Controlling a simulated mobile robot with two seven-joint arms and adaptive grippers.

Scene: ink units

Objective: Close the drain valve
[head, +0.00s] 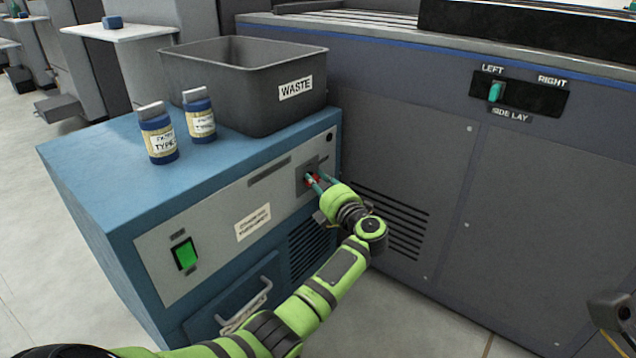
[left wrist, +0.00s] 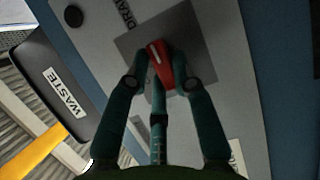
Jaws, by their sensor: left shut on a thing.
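The drain valve's red handle (left wrist: 158,62) sits on a square grey plate (left wrist: 190,45) in the left wrist view, with a white line along it and a partly cut-off "DRA..." label beside the plate. My left gripper (left wrist: 160,78) is shut on the handle, with its teal fingers on either side. In the head view the left gripper (head: 314,182) reaches the upper right of the blue cabinet's front panel (head: 210,225). There the fingers hide most of the handle, and only a little red shows.
A grey WASTE bin (head: 240,85) and two blue bottles (head: 157,135) stand on the blue cabinet (head: 95,165). The panel has a green switch (head: 185,254), with a drawer handle (head: 247,306) below. A large grey machine (head: 530,200) stands close on the right.

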